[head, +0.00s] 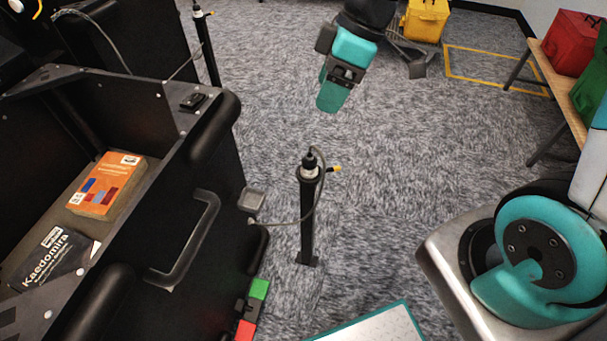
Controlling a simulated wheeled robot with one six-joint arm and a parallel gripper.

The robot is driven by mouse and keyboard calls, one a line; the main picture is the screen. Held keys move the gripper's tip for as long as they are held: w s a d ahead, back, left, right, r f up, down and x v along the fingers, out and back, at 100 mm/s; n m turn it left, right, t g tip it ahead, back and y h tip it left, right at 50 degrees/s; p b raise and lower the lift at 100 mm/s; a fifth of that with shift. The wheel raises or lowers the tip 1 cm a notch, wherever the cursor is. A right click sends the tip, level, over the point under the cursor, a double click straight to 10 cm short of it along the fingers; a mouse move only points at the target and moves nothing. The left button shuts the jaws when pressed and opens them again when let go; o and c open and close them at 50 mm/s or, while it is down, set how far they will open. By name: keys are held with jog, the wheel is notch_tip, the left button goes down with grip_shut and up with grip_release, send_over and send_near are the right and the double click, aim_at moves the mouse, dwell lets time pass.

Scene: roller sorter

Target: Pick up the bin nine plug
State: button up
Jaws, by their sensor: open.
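A dark plug (309,161) sits upright at the top of a black post (307,215) in the middle of the head view. A grey cable (320,200) loops from it down toward the black bin (215,165) on the left. No number nine is readable on the plug or bin, so I cannot tell its number from this view. My gripper (333,95), with teal fingers, is open and empty at the top centre. It is apart from the plug, above and slightly right of it in the picture. The finger gap is hard to see from this angle.
The bin holds an orange book (107,186) and a dark book (52,262). A second post (207,45) stands at upper left. A yellow crate (426,20) stands at the back. A wooden bench (550,85) carries red and green bags. Carpet around the middle post is mostly clear.

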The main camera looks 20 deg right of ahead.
aim_at(313, 157)
jog(key=w+d+f+n+b, duration=0.1)
jog(key=w+d+f+n, duration=0.1)
jog(key=w+d+f, duration=0.3)
jog(key=w+d+f+n+b, duration=0.1)
jog(key=w+d+f+n, duration=0.15)
jog(key=f, duration=0.55)
jog(key=x, duration=0.8)
jog(key=w+x, duration=0.1)
jog(key=x, duration=0.2)
jog(key=shift+a+f+b, duration=0.2)
jog(key=shift+a+b, duration=0.1)
jog(key=shift+a, duration=0.25)
jog(key=x, duration=0.5)
jog(key=shift+w+f, duration=0.1)
jog(key=shift+f, duration=0.25)
jog(key=c, duration=1.2)
notch_tip(313, 157, up, 20)
jog(key=shift+r+p, duration=0.1)
jog(key=shift+p, duration=0.4)
